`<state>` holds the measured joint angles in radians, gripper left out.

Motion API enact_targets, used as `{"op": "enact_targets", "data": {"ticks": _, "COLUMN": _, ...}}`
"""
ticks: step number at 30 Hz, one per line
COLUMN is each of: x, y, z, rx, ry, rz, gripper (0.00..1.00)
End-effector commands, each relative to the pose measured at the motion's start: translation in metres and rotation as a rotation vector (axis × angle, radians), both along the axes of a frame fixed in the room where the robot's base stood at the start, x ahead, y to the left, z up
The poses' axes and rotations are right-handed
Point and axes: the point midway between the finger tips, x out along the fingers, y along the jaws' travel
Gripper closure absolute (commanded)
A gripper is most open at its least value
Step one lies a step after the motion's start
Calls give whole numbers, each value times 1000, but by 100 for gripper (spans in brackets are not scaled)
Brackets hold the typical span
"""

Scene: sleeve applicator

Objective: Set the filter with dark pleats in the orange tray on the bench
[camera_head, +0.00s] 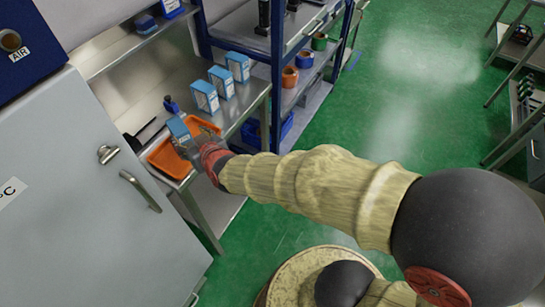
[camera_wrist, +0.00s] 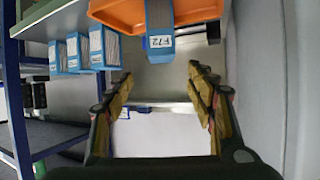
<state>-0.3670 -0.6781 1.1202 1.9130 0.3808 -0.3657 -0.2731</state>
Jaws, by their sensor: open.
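A blue-framed filter (camera_head: 179,128) with grey pleats is at the orange tray (camera_head: 160,163) on the bench. In the wrist view this filter (camera_wrist: 160,42) stands against the orange tray (camera_wrist: 120,14), with a label on its blue end.
Three more blue-framed filters (camera_head: 221,81) stand in a row farther along the bench; they also show in the wrist view (camera_wrist: 76,52). A small blue object (camera_head: 171,104) and a dark tool (camera_head: 134,142) lie near the tray. A grey cabinet (camera_head: 80,200) stands close on the left. Shelving (camera_head: 283,60) stands behind on the right.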

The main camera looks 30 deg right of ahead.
Motion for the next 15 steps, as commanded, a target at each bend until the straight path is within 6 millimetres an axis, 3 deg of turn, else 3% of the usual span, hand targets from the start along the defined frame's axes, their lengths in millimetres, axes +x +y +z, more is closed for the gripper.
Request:
{"op": "enact_targets", "data": {"ticks": 4, "x": -23, "y": -23, "z": 41, "rx": 11, "ry": 97, "rz": 8, "gripper": 44}}
{"op": "enact_targets", "data": {"ticks": 8, "x": -64, "y": -53, "z": 70, "rx": 1, "ry": 217, "rz": 2, "gripper": 44}}
{"op": "enact_targets", "data": {"ticks": 15, "x": -169, "y": -118, "z": 100, "rx": -44, "ry": 450, "rz": -77, "gripper": 44}}
